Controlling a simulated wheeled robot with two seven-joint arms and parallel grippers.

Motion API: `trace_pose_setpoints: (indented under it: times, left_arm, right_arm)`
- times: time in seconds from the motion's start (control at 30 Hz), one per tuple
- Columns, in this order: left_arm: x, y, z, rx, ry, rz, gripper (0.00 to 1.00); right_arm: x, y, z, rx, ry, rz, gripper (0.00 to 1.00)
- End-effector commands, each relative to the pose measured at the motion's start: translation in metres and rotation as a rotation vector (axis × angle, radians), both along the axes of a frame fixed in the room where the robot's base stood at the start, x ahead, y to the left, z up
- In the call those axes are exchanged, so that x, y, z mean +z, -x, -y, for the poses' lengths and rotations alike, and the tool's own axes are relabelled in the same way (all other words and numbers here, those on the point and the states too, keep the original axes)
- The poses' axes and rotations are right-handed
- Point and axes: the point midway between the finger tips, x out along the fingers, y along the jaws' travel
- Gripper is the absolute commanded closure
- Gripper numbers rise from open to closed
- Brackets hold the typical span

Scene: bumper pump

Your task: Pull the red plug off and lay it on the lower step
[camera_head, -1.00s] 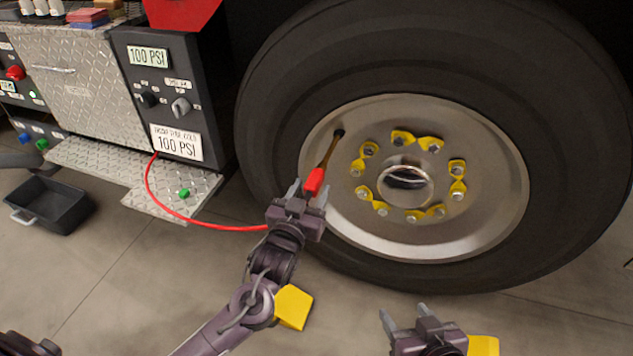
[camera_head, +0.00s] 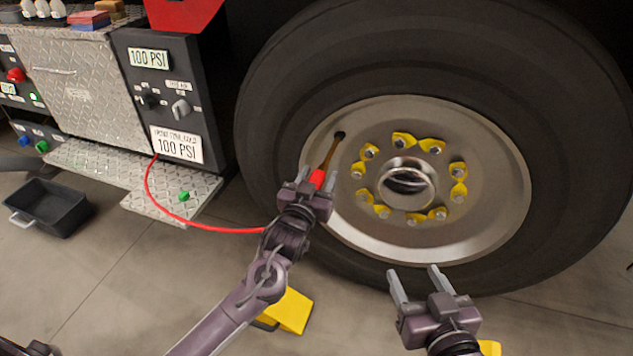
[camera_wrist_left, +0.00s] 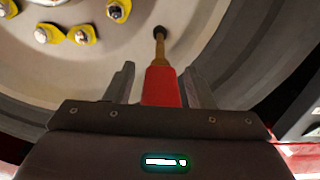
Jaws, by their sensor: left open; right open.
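The red plug (camera_head: 318,178) sits on the end of the brass-coloured valve stem (camera_head: 330,154), which comes out of a hole in the wheel. A red hose runs from the panel to behind my left gripper. My left gripper (camera_head: 315,182) is open with its fingers on either side of the plug. In the left wrist view the red plug (camera_wrist_left: 161,86) is between the two fingers, with a gap visible on the left. My right gripper (camera_head: 413,285) is open and empty below the wheel. The lower step (camera_head: 205,188) is a diamond-plate ledge, with a small green cap (camera_head: 184,196) on it.
The large tyre (camera_head: 275,130) and its rim with yellow-marked nuts (camera_head: 432,146) stand close to my grippers. A yellow wheel chock (camera_head: 290,310) lies on the floor beside my left arm. A black bin (camera_head: 50,208) stands at left. The red hose (camera_head: 160,205) crosses over the lower step.

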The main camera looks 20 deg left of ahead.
Motion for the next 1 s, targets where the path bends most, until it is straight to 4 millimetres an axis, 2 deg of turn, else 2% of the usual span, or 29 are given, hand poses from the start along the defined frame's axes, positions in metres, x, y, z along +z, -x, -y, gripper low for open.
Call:
trace_pose_setpoints:
  times: [1.0]
  left_arm:
    - [0.0066, -0.0027, -0.0026, 0.005, 0.001, 0.013, 0.51]
  right_arm:
    - [0.007, -0.0002, 0.0001, 0.0, 0.0, 0.0, 0.42]
